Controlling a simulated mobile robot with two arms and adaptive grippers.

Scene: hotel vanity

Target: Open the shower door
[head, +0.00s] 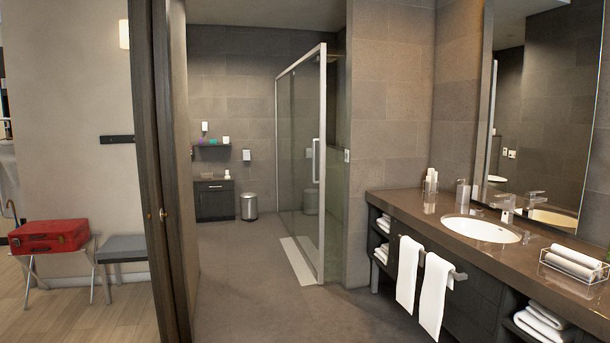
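The shower door (303,165) is a glass panel in a pale metal frame, in the middle of the head view, some way ahead of me. A vertical handle (315,160) sits near its front edge. The door appears to line up with the shower's glass front, but I cannot tell for certain whether it is shut. Neither of my grippers is in view.
A dark wooden door (163,170) stands at the left. A vanity counter (415,206) with a sink (481,229) and hanging towels (434,292) fills the right. A white mat (298,262) lies along the shower. The grey floor (240,275) between is clear.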

